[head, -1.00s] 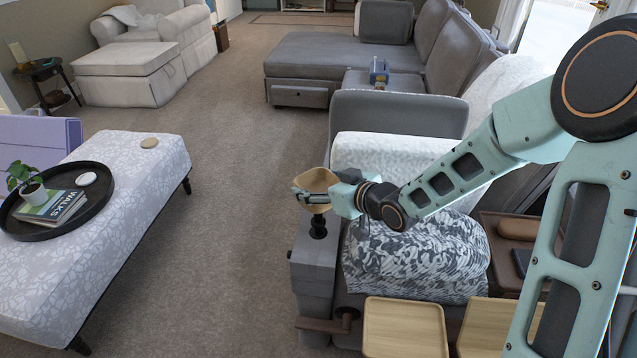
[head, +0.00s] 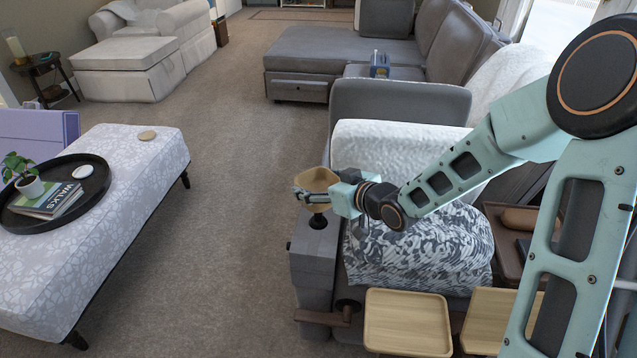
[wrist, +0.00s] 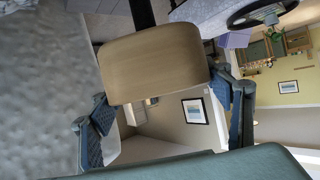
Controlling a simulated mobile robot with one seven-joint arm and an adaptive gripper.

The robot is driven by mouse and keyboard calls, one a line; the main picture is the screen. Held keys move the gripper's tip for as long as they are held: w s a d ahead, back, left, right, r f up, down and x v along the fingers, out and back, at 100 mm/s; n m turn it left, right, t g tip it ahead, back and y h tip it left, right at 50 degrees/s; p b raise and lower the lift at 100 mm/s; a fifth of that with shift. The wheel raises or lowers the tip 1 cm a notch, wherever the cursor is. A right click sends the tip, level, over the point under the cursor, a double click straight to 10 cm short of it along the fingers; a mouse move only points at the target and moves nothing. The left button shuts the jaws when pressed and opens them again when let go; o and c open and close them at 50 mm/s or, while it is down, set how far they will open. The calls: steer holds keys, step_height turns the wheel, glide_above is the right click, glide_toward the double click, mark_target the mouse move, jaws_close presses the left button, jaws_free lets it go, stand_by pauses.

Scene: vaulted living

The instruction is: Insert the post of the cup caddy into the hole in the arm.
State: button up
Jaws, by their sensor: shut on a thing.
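The post's lower end meets a dark round spot on top of the arm. I cannot tell whether the post is inside the hole or just above it; the hole's rim is hidden. In the wrist view, the caddy's tan surface (wrist: 155,62) lies between my fingers (wrist: 162,104), and the black post (wrist: 141,13) runs off the top edge.
A patterned cushion (head: 420,252) lies right of the arm. Wooden trays (head: 407,322) are in front, with a brown bracket (head: 322,317) at the arm's foot. A patterned ottoman (head: 130,215) stands left across clear carpet (head: 225,240).

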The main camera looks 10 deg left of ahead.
steer(key=o, duration=2)
steer(key=shift+c, duration=0.2)
steer(key=shift+d, duration=0.1)
steer(key=v, duration=1.2)
